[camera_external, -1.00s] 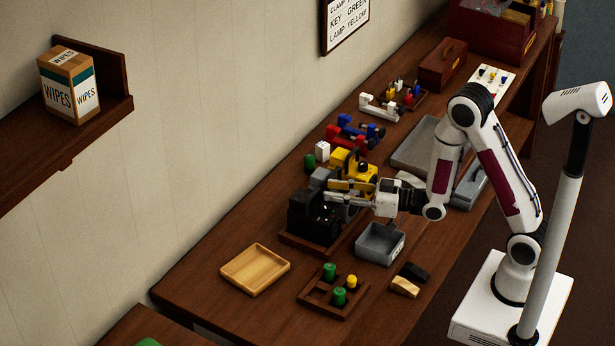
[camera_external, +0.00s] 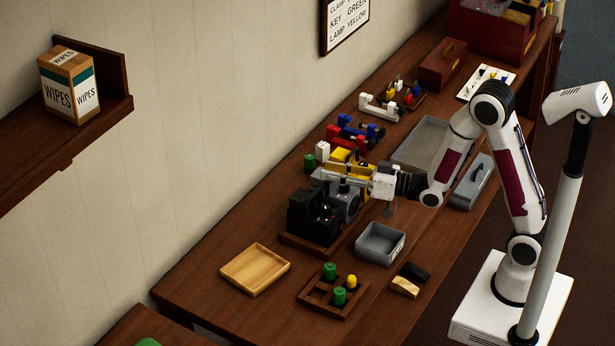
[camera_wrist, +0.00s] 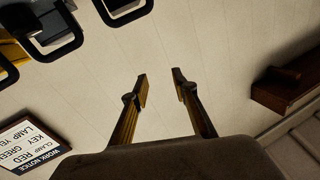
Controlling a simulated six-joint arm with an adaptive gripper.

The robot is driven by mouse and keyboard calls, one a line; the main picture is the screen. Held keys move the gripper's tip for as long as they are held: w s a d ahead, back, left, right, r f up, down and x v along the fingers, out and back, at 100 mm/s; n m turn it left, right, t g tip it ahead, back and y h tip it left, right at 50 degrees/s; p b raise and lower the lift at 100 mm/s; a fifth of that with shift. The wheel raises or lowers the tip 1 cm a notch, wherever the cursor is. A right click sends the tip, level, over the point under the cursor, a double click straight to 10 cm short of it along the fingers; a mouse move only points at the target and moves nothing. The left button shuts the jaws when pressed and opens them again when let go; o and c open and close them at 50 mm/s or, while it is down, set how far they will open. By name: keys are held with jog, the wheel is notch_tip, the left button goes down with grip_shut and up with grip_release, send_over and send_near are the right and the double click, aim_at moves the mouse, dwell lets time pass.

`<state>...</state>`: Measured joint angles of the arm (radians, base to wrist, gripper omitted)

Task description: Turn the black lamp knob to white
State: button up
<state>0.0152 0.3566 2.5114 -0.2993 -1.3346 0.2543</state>
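A black unit (camera_external: 312,222) with a rounded dark front stands in a wooden tray at the near end of a row of coloured units. I cannot make out a separate lamp knob or its setting. A grey unit (camera_external: 346,202) stands just behind it, then a yellow one (camera_external: 362,168). My gripper (camera_external: 326,180) is above the grey unit, behind the black one in the external view. In the wrist view its two fingers (camera_wrist: 161,82) are apart with only wall between them. Dark loop handles (camera_wrist: 55,38) show at the upper left there.
A grey bin (camera_external: 380,246), a wooden tray (camera_external: 254,284) and a rack with green and yellow pegs (camera_external: 318,306) are in front. Red (camera_external: 345,142) and blue units stand farther back. The notice (camera_wrist: 30,143) and shelf (camera_wrist: 285,95) show in the wrist view.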

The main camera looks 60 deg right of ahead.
jog(key=shift+w+a+r+m+t+h, duration=0.4)
jog(key=shift+m+h, duration=0.85)
jog(key=shift+m, duration=2.2)
jog(key=shift+w+a+r+m+t+h, duration=0.15)
jog(key=shift+w+r+m+h, duration=0.75)
jog(key=shift+m, duration=2.6)
jog(key=shift+w+a+r+m+t+h, duration=0.15)
jog(key=shift+m+t+h, duration=0.2)
jog(key=shift+m+h, duration=2.15)
jog(key=shift+d+m+y, duration=0.1)
jog(key=shift+m+y, duration=0.65)
jog(key=shift+m, duration=0.3)
jog(key=shift+r, duration=0.1)
jog(key=s+d+n+g+y, duration=0.1)
jog(key=s+n+g, duration=0.3)
jog(key=s, duration=0.8)
jog(key=s+d+f+n+g+y, duration=0.1)
jog(key=s+d+n+g, duration=0.3)
jog(key=s+n, duration=0.5)
jog(key=s+d+f+n+g, duration=0.1)
jog(key=s+d+n+g, duration=0.2)
jog(key=s, duration=1.2)
jog(key=n+g, duration=0.2)
jog(key=n, duration=0.1)
jog(key=shift+s+f+n+g+y, duration=0.15)
jog(key=shift+n+g+y, duration=0.25)
